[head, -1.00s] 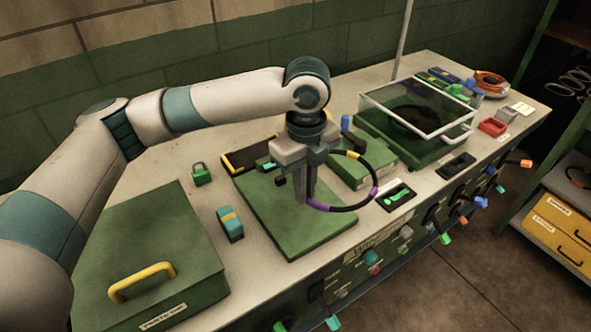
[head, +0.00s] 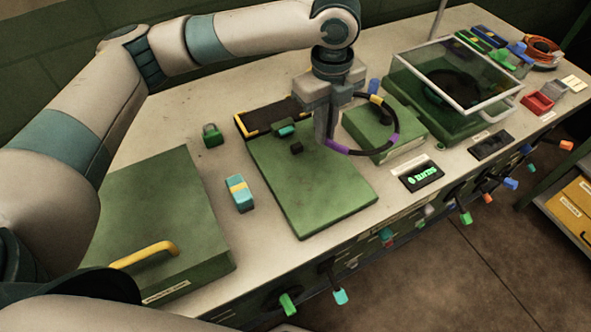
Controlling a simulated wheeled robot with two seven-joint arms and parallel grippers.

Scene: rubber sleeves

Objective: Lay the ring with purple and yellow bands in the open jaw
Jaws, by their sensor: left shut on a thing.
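The ring (head: 387,147) is a dark hoop with purple and yellow bands. My left gripper (head: 326,138) is shut on its left side, by a purple band, and holds it above the bench. The ring hangs in front of a small green block (head: 372,128), to the right of the flat green plate (head: 315,190). A dark strip with yellow corners (head: 246,124) lies along the plate's back edge, with a teal piece (head: 285,129) and a small black block (head: 296,147) near it. I cannot tell for certain which part is the open jaw. My right gripper is not in view.
A clear-lidded green box (head: 450,120) stands at the back right. A large green box with a yellow handle (head: 145,254) stands at the left. Colored knobs line the bench front.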

